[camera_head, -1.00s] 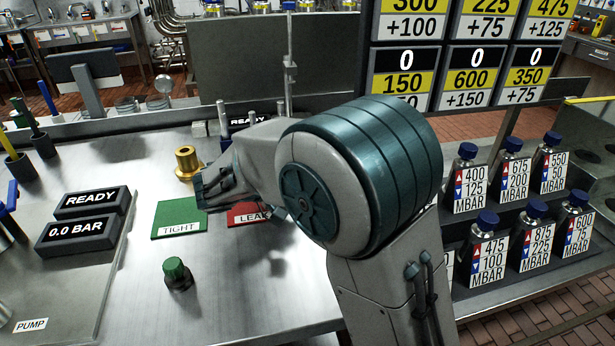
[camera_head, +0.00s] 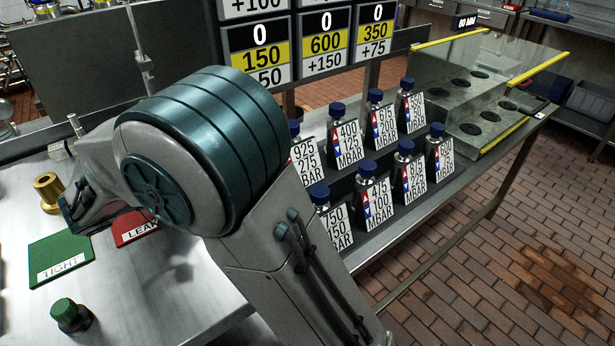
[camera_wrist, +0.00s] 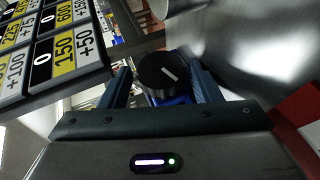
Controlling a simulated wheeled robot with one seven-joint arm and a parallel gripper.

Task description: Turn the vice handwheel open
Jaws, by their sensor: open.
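A black round knob (camera_wrist: 160,72) with a white line on top and a blue part below it sits between my gripper's fingers in the wrist view. I cannot tell for sure that it is the vice handwheel. My gripper (camera_wrist: 160,88) is open, with one finger on each side of the knob. Contact cannot be made out. In the head view my gripper (camera_head: 75,208) is small and partly hidden by my arm, beside a brass fitting (camera_head: 47,192). The knob and any vice are not visible there.
A green TIGHT plate (camera_head: 58,255), a red LEAK plate (camera_head: 132,230) and a green-topped knob (camera_head: 68,315) are on the steel table. Blue-capped bottles (camera_head: 365,185) stand in a rack at the right. Number panels (camera_head: 320,55) hang behind. The brick floor at right is clear.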

